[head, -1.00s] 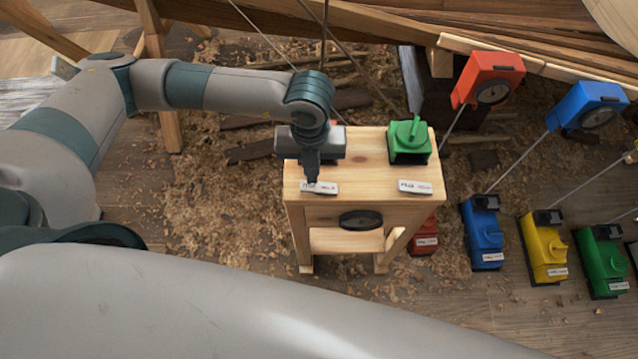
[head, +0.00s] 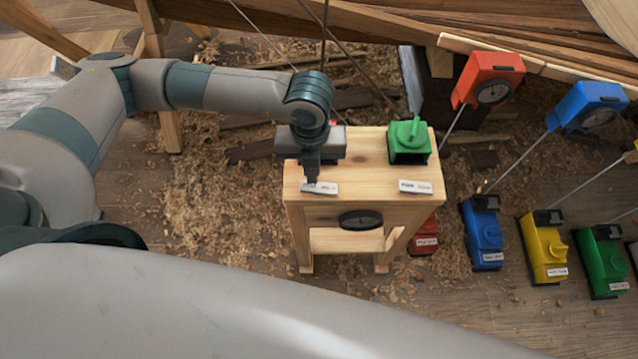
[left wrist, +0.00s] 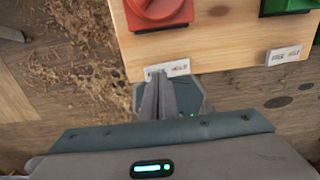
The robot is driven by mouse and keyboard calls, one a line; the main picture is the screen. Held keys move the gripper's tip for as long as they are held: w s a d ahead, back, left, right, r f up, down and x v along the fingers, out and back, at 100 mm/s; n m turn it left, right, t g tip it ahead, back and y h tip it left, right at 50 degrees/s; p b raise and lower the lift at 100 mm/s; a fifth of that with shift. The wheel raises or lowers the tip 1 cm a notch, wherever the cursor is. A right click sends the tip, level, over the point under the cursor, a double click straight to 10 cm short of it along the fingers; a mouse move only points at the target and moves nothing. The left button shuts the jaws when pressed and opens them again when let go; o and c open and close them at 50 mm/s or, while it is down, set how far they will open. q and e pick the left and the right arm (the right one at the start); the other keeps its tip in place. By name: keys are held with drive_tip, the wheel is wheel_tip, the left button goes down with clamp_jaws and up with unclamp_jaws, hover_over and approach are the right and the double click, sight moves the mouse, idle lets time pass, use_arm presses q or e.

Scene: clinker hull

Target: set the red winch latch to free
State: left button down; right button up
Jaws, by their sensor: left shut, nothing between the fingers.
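The red latch (left wrist: 155,12) sits on a wooden stand, with a round red knob on a red base, cut off by the top edge of the left wrist view. In the head view my left gripper and wrist hide nearly all of it. A small white label (left wrist: 168,69) lies in front of it; its lettering is too small to read surely. My left gripper (head: 311,178) points down with its fingers shut and empty. In the left wrist view its fingertips (left wrist: 158,76) are at the label, apart from the red knob. My right gripper is not in view.
The wooden stand (head: 365,170) also carries a green latch (head: 408,142) with its own label (head: 415,186). Red, blue (head: 482,232), yellow (head: 543,246) and green units stand on the floor at right. Wood shavings cover the floor; hull planks run along the back.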

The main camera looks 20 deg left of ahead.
use_arm(q)
drive_tip(key=shift+f+b, duration=1.65)
drive_tip(key=shift+f, duration=0.05)
idle(1.3)
drive_tip(key=shift+r, duration=0.1)
drive_tip(key=shift+r+p, duration=1.95)
drive_tip(key=shift+r, duration=1.5)
